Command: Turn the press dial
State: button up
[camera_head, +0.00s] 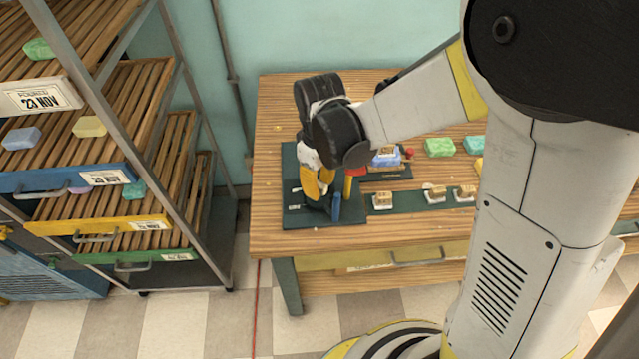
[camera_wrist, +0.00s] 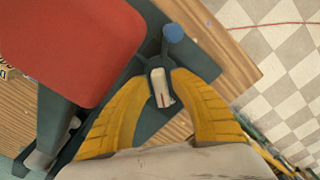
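The press dial (camera_wrist: 160,88) shows in the wrist view as a dark hub with a pale bar and a small red mark. A blue ball knob (camera_wrist: 174,33) stands on a dark stem just beyond it. My gripper (camera_wrist: 161,76) has its two yellow fingers apart, one on each side of the dial; whether they touch it I cannot tell. In the head view my gripper (camera_head: 316,187) points down over the press's dark base (camera_head: 345,217) and hides the dial and most of the press.
A large red block (camera_wrist: 70,40) stands close on the left in the wrist view. The wooden table (camera_head: 275,150) holds soap blocks, including a green one (camera_head: 439,147), and small stamps (camera_head: 382,201) to the right. A soap rack (camera_head: 130,120) stands at the left.

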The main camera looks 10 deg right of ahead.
grip_shut()
jog(key=shift+n, duration=0.4)
jog(key=n, duration=0.5)
jog(key=shift+w+n, duration=0.1)
jog(key=shift+n, duration=0.3)
jog(key=n, duration=0.5)
jog(key=shift+w, duration=0.1)
jog(key=shift+n, duration=0.3)
jog(key=shift+o, duration=2.2)
grip_release()
